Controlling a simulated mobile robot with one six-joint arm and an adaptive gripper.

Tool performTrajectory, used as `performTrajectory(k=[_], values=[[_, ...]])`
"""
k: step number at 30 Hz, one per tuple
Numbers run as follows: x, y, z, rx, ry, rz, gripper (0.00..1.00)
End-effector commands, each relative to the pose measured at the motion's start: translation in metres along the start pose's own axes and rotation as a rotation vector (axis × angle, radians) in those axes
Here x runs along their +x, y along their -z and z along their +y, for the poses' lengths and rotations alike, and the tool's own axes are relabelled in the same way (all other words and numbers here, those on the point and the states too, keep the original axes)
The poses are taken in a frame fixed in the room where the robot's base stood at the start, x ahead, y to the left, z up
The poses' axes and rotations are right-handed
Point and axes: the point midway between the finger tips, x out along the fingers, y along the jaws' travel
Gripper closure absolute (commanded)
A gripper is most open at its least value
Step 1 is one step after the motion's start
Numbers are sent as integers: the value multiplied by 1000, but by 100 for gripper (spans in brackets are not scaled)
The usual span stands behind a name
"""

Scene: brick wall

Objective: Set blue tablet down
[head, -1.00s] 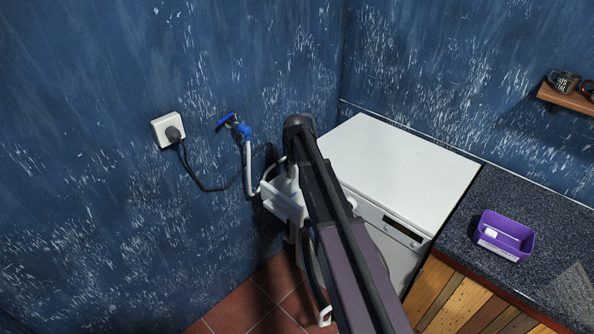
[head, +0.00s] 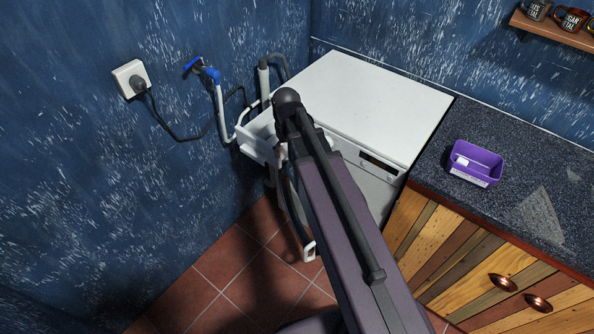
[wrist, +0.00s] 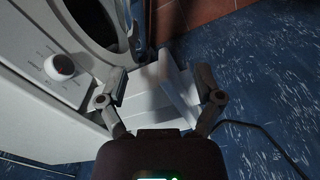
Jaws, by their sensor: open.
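The blue tablet cannot be made out in any view. My gripper (wrist: 162,80) is open in the wrist view, with its two fingers apart over the pulled-out white drawer (wrist: 145,102) of the washing machine. No object shows clearly between the fingertips. In the head view the drawer (head: 255,142) juts from the machine's front left, and my arm hides my gripper and part of the drawer's surroundings. The inside of the drawer is too dark and small to read.
The white washing machine (head: 380,95) has a round knob (wrist: 60,66) and an open round door (wrist: 92,22). A blue-handled tap (head: 211,75) and a plugged socket (head: 131,78) are on the wall. A purple tub (head: 475,163) stands on the dark counter (head: 520,150).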

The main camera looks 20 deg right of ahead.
Motion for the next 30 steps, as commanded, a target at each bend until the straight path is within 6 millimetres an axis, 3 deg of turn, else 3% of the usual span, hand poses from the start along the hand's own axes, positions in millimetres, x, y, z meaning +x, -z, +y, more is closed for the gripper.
performTrajectory(k=[1, 3, 9, 30], values=[[0, -28, -5, 37, 0, 0, 16], [0, -50, -8, 89, 0, 0, 16], [0, -86, -14, 186, 0, 0, 16], [0, -90, -15, 206, 0, 0, 16]])
